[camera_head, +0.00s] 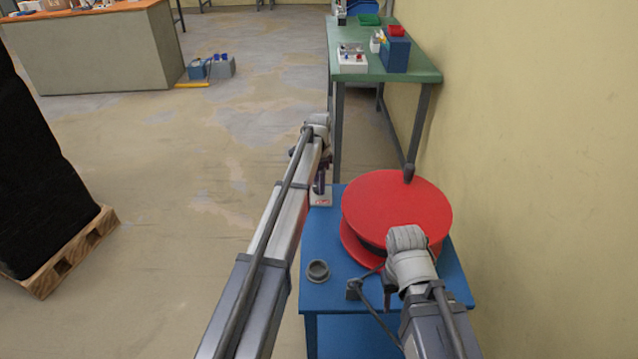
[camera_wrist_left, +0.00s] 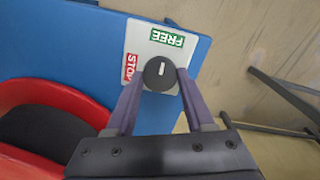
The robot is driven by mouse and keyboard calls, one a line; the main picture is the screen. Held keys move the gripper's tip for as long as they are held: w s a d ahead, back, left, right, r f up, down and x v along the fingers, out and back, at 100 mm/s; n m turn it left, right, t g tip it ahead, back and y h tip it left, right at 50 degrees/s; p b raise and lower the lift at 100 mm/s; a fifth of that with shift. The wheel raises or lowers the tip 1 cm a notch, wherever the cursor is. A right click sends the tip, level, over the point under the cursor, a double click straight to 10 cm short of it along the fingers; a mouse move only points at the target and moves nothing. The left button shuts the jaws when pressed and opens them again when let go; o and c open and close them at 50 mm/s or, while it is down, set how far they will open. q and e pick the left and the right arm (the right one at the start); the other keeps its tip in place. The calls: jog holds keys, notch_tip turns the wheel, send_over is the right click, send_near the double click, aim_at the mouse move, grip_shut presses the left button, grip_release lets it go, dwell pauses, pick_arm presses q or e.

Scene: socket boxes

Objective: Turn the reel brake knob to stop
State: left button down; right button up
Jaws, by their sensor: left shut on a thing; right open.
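The reel brake knob (camera_wrist_left: 159,73) is a round black knob with a white pointer line. It sits on a white plate (camera_wrist_left: 146,42) with a green FREE label (camera_wrist_left: 167,37) and a red STOP label (camera_wrist_left: 130,67). The pointer line is near upright in the left wrist view, and I cannot tell which label it marks. My left gripper (camera_wrist_left: 158,86) is shut on the knob, one finger on each side. In the head view the plate (camera_head: 321,197) shows at the blue table's far left corner, with the knob hidden behind my left gripper (camera_head: 319,188). My right gripper (camera_head: 388,298) is open near the reel.
A red reel (camera_head: 390,205) stands on the blue table (camera_head: 330,235), close to my right arm. A grey ring (camera_head: 317,270) lies at the table's left side. A green table (camera_head: 400,75) with boxes is behind. The floor to the left is free up to a pallet (camera_head: 75,250).

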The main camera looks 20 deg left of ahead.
pick_arm(q)
jog(key=n, duration=0.8)
jog(key=shift+n, duration=0.3)
jog(key=n, duration=0.4)
jog(key=shift+n, duration=0.3)
jog(key=shift+a+n, duration=0.1)
jog(key=shift+n, duration=1.8)
jog(key=shift+c, duration=1.4)
grip_release()
jog(key=shift+r, duration=0.1)
